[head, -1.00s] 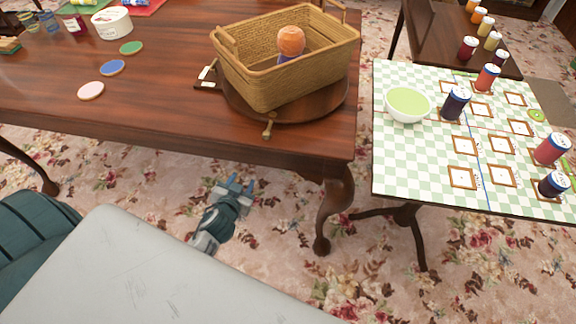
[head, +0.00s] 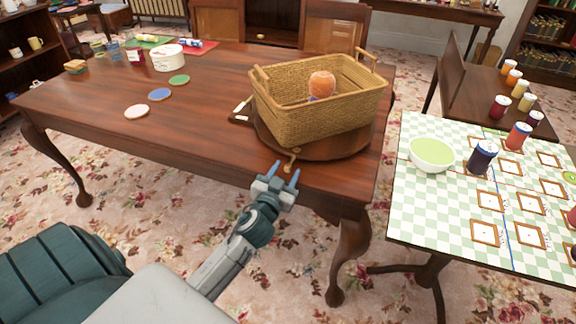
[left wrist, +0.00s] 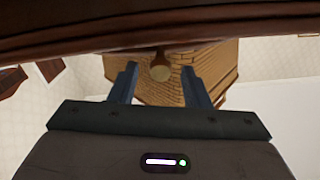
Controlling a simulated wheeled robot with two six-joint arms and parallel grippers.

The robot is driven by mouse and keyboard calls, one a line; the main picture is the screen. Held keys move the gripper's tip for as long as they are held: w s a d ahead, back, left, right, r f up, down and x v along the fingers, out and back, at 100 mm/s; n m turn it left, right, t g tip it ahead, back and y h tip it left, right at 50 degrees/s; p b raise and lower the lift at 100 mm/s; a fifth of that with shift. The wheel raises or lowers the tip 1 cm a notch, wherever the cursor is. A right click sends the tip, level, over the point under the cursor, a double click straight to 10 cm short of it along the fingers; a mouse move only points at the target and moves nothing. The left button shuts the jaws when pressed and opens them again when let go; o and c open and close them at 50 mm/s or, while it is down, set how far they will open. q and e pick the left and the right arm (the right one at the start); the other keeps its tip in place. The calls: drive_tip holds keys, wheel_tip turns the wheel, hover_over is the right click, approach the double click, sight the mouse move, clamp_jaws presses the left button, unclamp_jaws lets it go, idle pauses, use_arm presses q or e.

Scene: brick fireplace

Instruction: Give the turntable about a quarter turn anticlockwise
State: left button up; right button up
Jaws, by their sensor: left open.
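The turntable (head: 340,152) is a round brown wooden board near the right end of the dark table. A wicker basket (head: 318,121) stands on it and hides most of it. My right gripper is not in view.
The basket holds an orange ball-like thing (head: 322,84). Pink, blue and green discs (head: 160,95) lie left of it on the table (head: 90,105). A checked table (head: 420,205) with a bowl (head: 432,154) and cans stands at right. The table's front middle is clear.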

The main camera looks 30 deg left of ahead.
sight(314, 159)
use_arm(q)
drive_tip(key=shift+x, duration=1.05)
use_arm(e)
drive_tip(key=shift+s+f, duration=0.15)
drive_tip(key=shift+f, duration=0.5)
use_arm(q)
drive_tip(key=shift+f, duration=0.1)
clamp_jaws()
